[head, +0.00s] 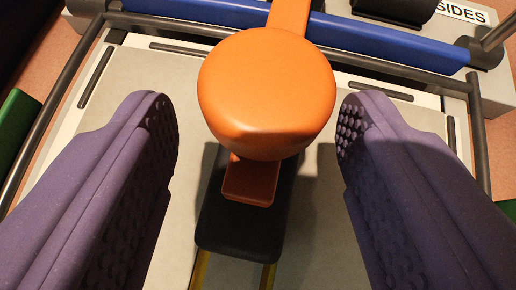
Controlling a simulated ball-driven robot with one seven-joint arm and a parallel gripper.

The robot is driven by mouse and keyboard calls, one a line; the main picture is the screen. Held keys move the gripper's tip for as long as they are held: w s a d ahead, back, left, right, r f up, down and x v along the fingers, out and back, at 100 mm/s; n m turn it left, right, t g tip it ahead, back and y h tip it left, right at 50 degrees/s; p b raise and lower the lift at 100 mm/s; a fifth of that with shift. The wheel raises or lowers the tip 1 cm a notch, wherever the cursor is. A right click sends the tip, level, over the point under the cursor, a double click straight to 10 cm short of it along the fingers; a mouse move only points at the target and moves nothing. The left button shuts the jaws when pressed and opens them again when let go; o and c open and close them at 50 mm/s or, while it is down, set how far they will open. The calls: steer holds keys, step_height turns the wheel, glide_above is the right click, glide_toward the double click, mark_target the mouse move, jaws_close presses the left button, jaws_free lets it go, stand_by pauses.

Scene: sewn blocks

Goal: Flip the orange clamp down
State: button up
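The orange clamp (266,95) shows at the middle of the head view, with a large rounded knob and an arm running back to a blue bar (380,45). A smaller orange foot (250,181) shows below the knob, above a dark pad (240,222); whether the foot touches the pad is hard to tell. My gripper (258,125) is open, with one purple finger on each side of the knob. Both fingers appear apart from the clamp, with gaps left and right. The underside of the knob is hidden.
A grey metal frame bar (62,90) runs around a pale plate (330,235) under the clamp. A grey block with a "SIDES" label (462,12) stands at the back right. Green parts (14,125) show at the left and right edges. Two yellow rods (201,268) extend below the dark pad.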

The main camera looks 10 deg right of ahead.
steer(key=shift+r, duration=0.15)
steer(key=p+v, duration=0.3)
steer(key=v, duration=0.4)
steer(key=shift+s, duration=0.35)
